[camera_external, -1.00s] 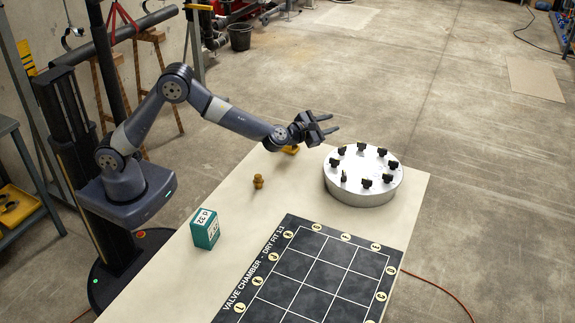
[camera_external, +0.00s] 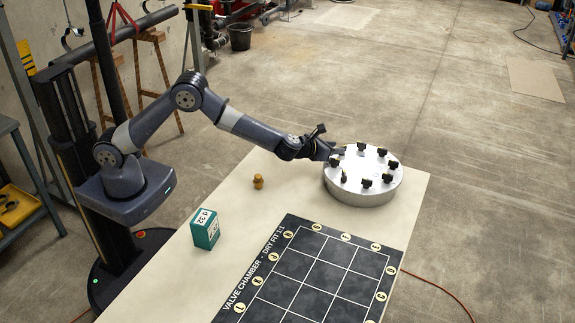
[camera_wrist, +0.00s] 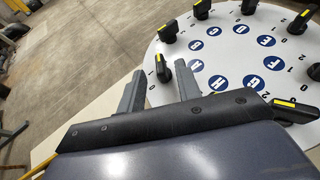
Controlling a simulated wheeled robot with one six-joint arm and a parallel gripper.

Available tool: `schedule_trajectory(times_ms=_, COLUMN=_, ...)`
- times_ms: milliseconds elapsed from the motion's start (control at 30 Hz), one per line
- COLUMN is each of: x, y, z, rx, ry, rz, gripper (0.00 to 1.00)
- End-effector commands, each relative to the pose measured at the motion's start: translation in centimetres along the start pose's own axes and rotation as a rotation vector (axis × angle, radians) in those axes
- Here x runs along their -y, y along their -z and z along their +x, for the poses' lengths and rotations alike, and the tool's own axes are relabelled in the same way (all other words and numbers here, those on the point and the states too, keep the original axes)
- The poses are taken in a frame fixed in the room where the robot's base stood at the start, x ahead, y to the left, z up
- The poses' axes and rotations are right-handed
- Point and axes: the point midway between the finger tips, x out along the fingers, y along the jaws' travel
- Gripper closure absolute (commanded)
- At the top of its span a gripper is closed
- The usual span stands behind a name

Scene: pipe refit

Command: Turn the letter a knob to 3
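A round silver-white dial plate (camera_external: 362,192) stands on the table, with several black knobs with yellow marks on its top. In the wrist view its top (camera_wrist: 230,58) carries blue letter discs and small numbers; H and G are readable.
A teal box (camera_external: 206,232) and a small brass fitting (camera_external: 258,181) stand on the pale table (camera_external: 160,284). A black gridded mat (camera_external: 318,270) lies in front of the plate. The table is clear between the fitting and the plate.

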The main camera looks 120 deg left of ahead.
Motion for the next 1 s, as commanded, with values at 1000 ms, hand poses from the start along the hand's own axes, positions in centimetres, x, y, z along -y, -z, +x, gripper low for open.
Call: schedule_trajectory(times_ms=1000, x=0.0, y=0.0, z=2.9, rx=0.000, ry=0.000, rz=0.000, gripper=0.98)
